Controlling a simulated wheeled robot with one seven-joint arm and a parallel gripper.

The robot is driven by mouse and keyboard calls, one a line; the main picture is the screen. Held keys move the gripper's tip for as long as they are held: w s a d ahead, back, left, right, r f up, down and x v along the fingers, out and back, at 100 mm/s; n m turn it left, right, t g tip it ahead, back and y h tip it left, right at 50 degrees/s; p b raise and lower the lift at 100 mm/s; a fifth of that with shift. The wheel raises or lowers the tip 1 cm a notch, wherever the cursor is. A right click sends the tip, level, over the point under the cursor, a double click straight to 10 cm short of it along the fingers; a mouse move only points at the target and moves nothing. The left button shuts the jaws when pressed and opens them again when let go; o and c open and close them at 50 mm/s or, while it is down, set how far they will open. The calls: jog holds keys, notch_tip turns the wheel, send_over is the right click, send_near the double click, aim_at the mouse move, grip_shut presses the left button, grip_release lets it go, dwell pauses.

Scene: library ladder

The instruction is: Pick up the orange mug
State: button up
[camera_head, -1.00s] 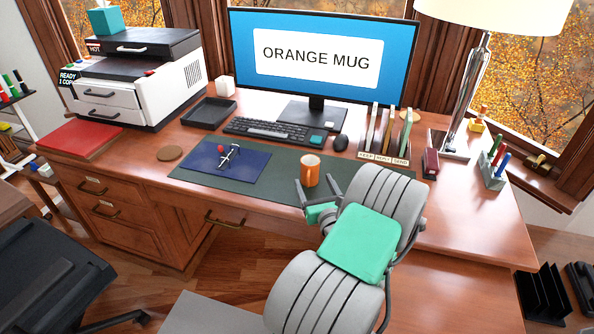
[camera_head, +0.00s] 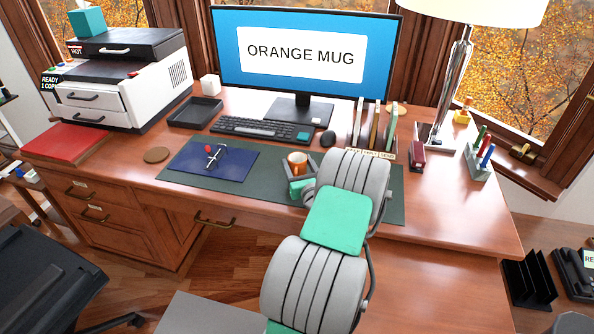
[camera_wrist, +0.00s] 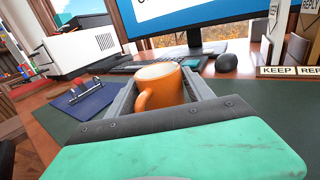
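The orange mug (camera_head: 297,164) stands upright on the dark green desk mat (camera_head: 385,205). My arm and gripper hide its lower part in the head view. In the wrist view the mug (camera_wrist: 165,88) is just ahead of my green gripper body, with its handle facing toward me and to the left. My gripper (camera_wrist: 160,92) is open, with one grey finger on each side of the mug. Whether either finger touches the mug is hard to tell. The fingers are partly hidden by my arm in the head view.
A blue clipboard (camera_head: 212,160) lies left of the mug. A keyboard (camera_head: 262,130), mouse (camera_head: 328,138) and monitor (camera_head: 305,55) are behind it. A file sorter labelled KEEP (camera_wrist: 290,72) stands close on the right. The front right desktop (camera_head: 440,235) is clear.

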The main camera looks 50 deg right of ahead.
grip_shut()
dwell(0.4)
